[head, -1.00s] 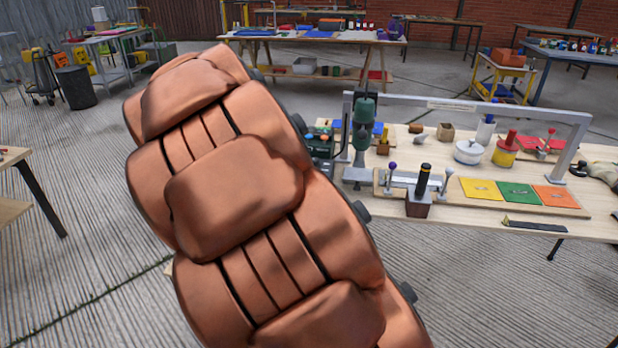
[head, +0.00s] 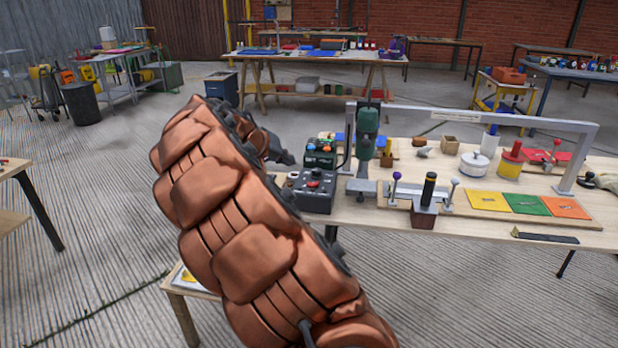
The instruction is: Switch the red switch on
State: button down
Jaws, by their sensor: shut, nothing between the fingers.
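A dark control box (head: 318,204) stands at the near left corner of the workbench, with a small red switch (head: 313,184) on its top. The switch's exact position is too small to tell. My gripper (head: 288,158) is dark, shut and empty. In the picture it shows just above and left of the box, apart from the red switch. My large copper-coloured arm hides the floor and part of the view left of the bench.
A second box with coloured buttons (head: 320,152) stands behind the control box. A green drill press (head: 367,130) stands to its right. A grey metal frame (head: 480,118) spans the bench (head: 470,232).

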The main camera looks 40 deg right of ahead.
send_over(317, 183)
jog(key=w+a, duration=0.1)
jog(key=a, duration=0.3)
jog(key=f, duration=0.5)
jog(key=shift+w+d+f, duration=0.15)
jog(key=shift+w+f, duration=0.05)
jog(key=shift+f, duration=0.15)
jog(key=shift+s+d+f, duration=0.3)
jog(key=shift+f, duration=0.35)
jog(key=shift+s+d+f, duration=0.25)
jog(key=shift+d+f, duration=0.05)
jog(key=shift+f, duration=0.3)
jog(key=shift+s+d+f, duration=0.2)
jog(key=shift+s+f, duration=0.05)
jog(key=shift+f, duration=0.4)
jog(key=shift+f, duration=0.1)
jog(key=shift+s+d+f+m+t+b, duration=0.15)
jog(key=shift+s+f+m+t+b, duration=0.25)
jog(key=shift+b, duration=0.35)
jog(key=shift+w+r, duration=0.15)
jog(key=shift+r, duration=0.05)
jog(key=shift+w, duration=0.15)
